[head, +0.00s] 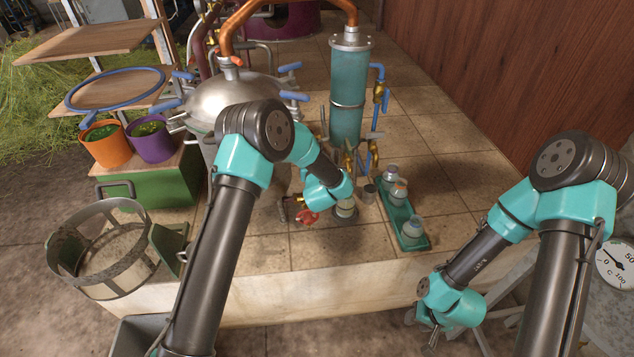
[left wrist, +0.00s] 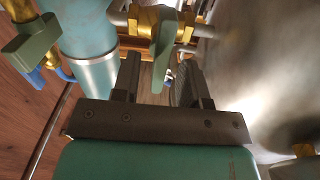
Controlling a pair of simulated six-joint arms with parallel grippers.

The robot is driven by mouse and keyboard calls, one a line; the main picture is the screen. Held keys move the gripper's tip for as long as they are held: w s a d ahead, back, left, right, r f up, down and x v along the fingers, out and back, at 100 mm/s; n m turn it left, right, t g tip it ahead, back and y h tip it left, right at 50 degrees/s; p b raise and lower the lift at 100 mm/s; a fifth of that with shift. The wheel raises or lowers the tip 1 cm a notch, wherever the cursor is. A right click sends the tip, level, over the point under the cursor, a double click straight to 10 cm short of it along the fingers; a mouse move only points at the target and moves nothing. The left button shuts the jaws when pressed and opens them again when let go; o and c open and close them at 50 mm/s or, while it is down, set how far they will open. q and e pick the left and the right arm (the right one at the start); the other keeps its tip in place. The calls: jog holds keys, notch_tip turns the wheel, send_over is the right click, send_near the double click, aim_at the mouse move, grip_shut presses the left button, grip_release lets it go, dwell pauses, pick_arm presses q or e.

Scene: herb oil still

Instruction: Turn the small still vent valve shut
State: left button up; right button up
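In the left wrist view, a brass valve (left wrist: 160,22) with a green lever (left wrist: 161,55) sits on a horizontal pipe, the lever pointing across the pipe. I cannot tell for sure that it is the small still vent valve. My left gripper (left wrist: 163,70) is open, its two dark fingers on either side of the lever's end; touching or apart is unclear. In the head view my left wrist reaches to the foot of the teal column (head: 350,95), and hides its fingers. My right gripper (head: 434,338) hangs at the lower right, away from the still; its opening is too small to judge.
A second brass valve with a green lever (left wrist: 33,42) is near the column. The domed still pot (head: 232,98) has blue handles. A red-handled valve (head: 308,217) and a green tray (head: 409,232) of jars are beside my left wrist.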

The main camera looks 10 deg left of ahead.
pick_arm(q)
jog(key=v, duration=1.5)
jog(key=shift+r, duration=0.1)
jog(key=s+a+f+m+g+h, duration=0.1)
jog(key=s+a+f+g+h, duration=0.25)
jog(key=f, duration=0.35)
jog(key=s+a+f+g+h, duration=0.2)
jog(key=s+a+f+g, duration=0.2)
jog(key=f, duration=0.2)
jog(key=s+a+f+g+h, duration=0.1)
jog(key=s+a+f+g, duration=0.1)
jog(key=s, duration=0.8)
jog(key=s+a+f+g+h, duration=0.2)
jog(key=s+f+g, duration=0.3)
jog(key=s, duration=0.5)
jog(key=shift+a+g, duration=0.35)
jog(key=shift+g, duration=0.7)
jog(key=shift+w, duration=0.1)
